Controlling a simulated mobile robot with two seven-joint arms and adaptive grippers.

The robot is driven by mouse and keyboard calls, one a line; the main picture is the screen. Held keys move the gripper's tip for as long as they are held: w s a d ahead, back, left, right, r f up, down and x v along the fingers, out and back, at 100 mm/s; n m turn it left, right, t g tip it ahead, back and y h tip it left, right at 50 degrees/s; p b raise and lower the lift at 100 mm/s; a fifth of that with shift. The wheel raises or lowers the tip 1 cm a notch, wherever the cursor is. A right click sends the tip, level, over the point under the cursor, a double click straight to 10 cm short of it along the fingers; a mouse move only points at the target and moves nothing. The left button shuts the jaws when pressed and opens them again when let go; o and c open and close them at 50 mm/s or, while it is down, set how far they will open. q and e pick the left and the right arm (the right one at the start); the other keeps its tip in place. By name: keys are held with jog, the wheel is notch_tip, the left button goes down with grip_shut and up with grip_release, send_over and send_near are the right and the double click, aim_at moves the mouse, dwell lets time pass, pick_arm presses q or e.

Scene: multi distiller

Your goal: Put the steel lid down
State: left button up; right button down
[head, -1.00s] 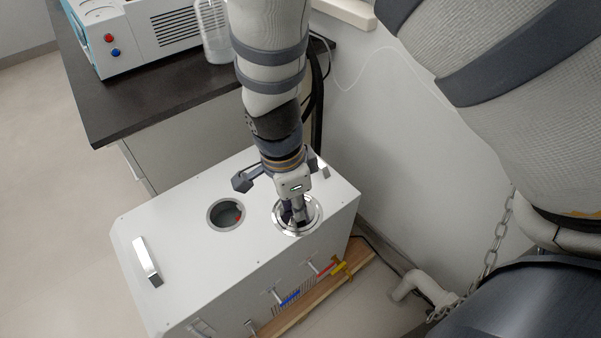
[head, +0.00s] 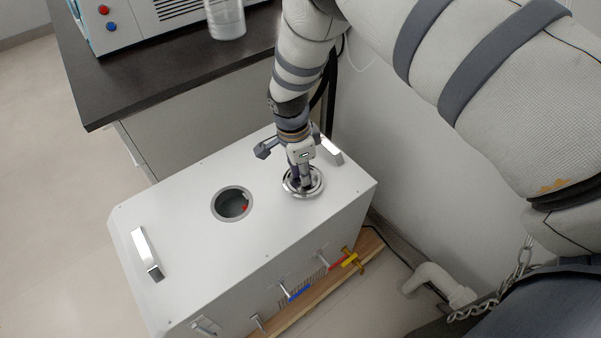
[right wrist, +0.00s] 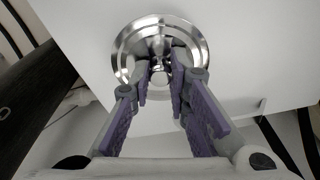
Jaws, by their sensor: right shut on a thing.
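The steel lid (head: 316,187) is a shiny round disc with a knob. It is at the right part of the white box's top (head: 262,232), near the right handle. My right gripper (head: 304,184) points down from above and is shut on the lid's knob. In the right wrist view the lid (right wrist: 125,62) lies flat beyond the fingers (right wrist: 161,80), with the knob between the fingertips. I cannot tell whether the lid touches the box top, and what is under it is hidden. My left gripper is not in view.
An open round hole (head: 231,204) with something red inside is left of the lid. Metal handles stand at the left (head: 147,254) and right (head: 331,151) of the box top. A dark counter (head: 150,92) with a clear container (head: 226,20) is behind. Blue and yellow valves line the front.

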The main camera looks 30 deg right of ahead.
aim_at(296, 182)
jog(key=shift+f, duration=0.65)
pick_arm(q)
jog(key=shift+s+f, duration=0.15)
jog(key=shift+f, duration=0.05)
pick_arm(e)
jog(key=c, duration=1.5)
grip_release()
jog(key=shift+r, duration=0.3)
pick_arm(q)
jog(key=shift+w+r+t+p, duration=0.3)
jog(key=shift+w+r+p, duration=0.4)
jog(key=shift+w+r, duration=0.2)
pick_arm(e)
jog(key=r, duration=0.4)
jog(key=a+r, duration=0.1)
jog(key=r, duration=0.6)
jog(key=shift+w+a+r, duration=0.15)
jog(key=shift+a+r, duration=0.1)
jog(key=shift+r, duration=0.1)
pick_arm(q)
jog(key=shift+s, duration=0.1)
